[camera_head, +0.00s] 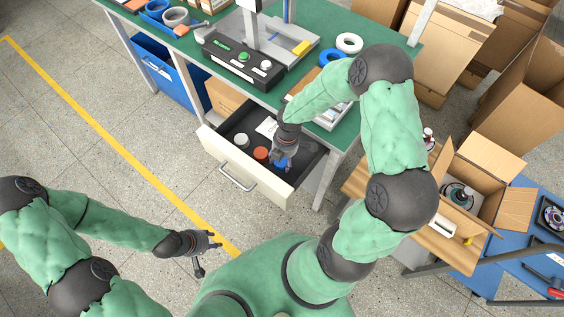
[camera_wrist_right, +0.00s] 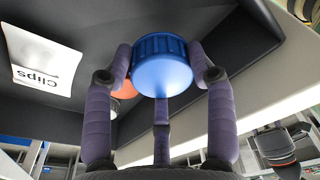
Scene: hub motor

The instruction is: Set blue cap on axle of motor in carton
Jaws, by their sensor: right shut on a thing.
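The blue cap (camera_wrist_right: 162,68) is between the fingers of my right gripper (camera_wrist_right: 160,75), which is shut on it. In the head view my right gripper (camera_head: 284,151) is at the right side of the open drawer (camera_head: 226,172), with the blue cap (camera_head: 281,163) at its fingertips. I cannot tell whether the cap touches the drawer floor. The motor (camera_head: 457,196) is in the open carton (camera_head: 476,184) at the right; its axle is too small to make out clearly. My left gripper (camera_head: 203,242) is over the floor at the lower left, its fingers apart and empty.
An orange cap (camera_head: 261,153) and a pale cap (camera_head: 241,140) are in the drawer, with a Clips card (camera_wrist_right: 45,63) at its back. The green workbench (camera_head: 318,37) stands above. The carton's flaps stand open. Cardboard boxes (camera_head: 520,97) fill the upper right.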

